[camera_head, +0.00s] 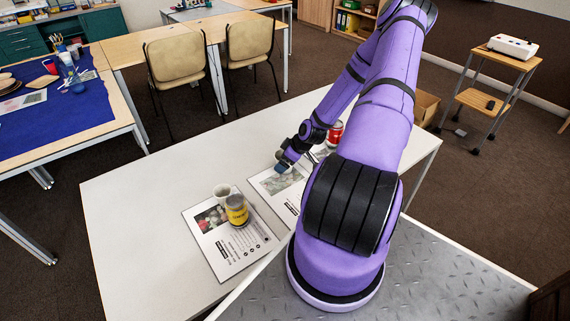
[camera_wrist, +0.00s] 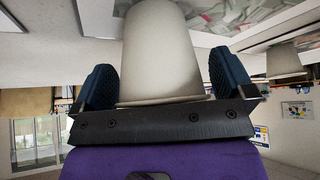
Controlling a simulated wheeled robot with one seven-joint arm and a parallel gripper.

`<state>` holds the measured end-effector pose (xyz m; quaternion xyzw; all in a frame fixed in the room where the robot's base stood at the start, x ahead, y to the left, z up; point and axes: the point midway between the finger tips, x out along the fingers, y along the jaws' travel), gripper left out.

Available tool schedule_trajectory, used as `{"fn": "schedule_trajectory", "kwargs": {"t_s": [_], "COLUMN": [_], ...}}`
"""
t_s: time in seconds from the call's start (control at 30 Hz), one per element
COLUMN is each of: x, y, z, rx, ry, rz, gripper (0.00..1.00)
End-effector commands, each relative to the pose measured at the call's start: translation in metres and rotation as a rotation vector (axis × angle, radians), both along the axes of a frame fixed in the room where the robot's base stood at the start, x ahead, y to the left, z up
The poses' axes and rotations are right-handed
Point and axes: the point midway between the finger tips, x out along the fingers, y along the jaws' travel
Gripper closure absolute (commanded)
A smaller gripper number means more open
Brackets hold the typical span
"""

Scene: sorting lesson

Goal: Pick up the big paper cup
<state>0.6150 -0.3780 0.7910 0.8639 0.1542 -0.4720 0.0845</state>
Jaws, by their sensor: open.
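A pale paper cup (camera_wrist: 162,55) fills the middle of the wrist view, between the two blue fingers of my gripper (camera_wrist: 164,80). The fingers are open, one on each side of the cup. I cannot tell whether either finger touches it. In the head view my gripper (camera_head: 283,167) is low over the right printed sheet (camera_head: 270,184); the cup there is mostly hidden by my arm.
A red can (camera_head: 335,133) stands behind my arm on the white table (camera_head: 140,200). The table's left part is bare. Chairs (camera_head: 182,58) stand beyond it.

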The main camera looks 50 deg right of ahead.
Motion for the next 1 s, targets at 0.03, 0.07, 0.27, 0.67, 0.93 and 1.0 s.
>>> {"fn": "schedule_trajectory", "kwargs": {"t_s": [0.03,0.07,0.27,0.67,0.93,1.0], "x": [0.000,0.000,0.000,0.000,0.000,0.000], "y": [0.000,0.000,0.000,0.000,-0.001,-0.001], "z": [0.000,0.000,0.000,0.002,0.023,0.033], "rx": [0.000,0.000,0.000,0.000,-0.001,-0.002], "ry": [0.000,0.000,0.000,0.000,-0.002,-0.001], "rz": [0.000,0.000,0.000,0.000,-0.001,-0.001], "gripper": [0.00,0.07,0.45,0.45,0.45,0.45]}}
